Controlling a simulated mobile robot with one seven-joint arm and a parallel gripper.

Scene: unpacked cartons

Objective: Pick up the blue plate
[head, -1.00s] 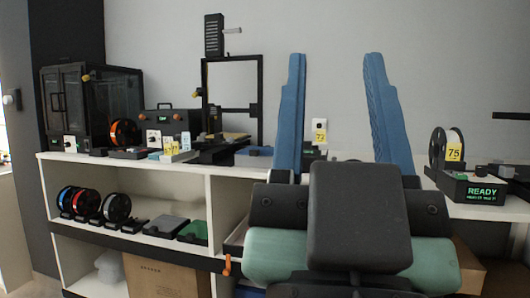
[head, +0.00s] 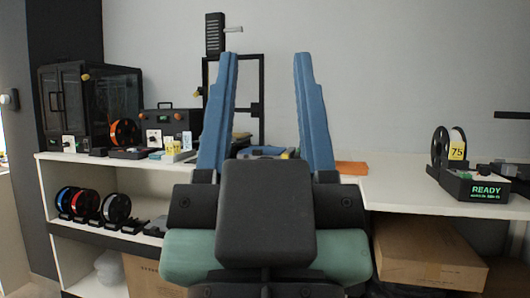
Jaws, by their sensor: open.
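My gripper (head: 265,56) is in the middle of the head view, with its two long blue fingers pointing up and apart. It is open, with nothing held between the fingers. A low blue item (head: 262,150), probably the blue plate, lies on the white counter (head: 405,188) beyond the gripper and shows in the gap between the fingers. Its lower part and sides are hidden by my gripper, so its full shape cannot be told. I see no contact between it and the fingers.
A tall black frame (head: 262,75) stands behind the fingers. An orange flat piece (head: 351,168) lies right of them. Black cabinets (head: 92,105) and an orange spool (head: 124,132) stand left. A spool tagged 75 and a READY box (head: 478,188) stand right. The right counter's middle is clear.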

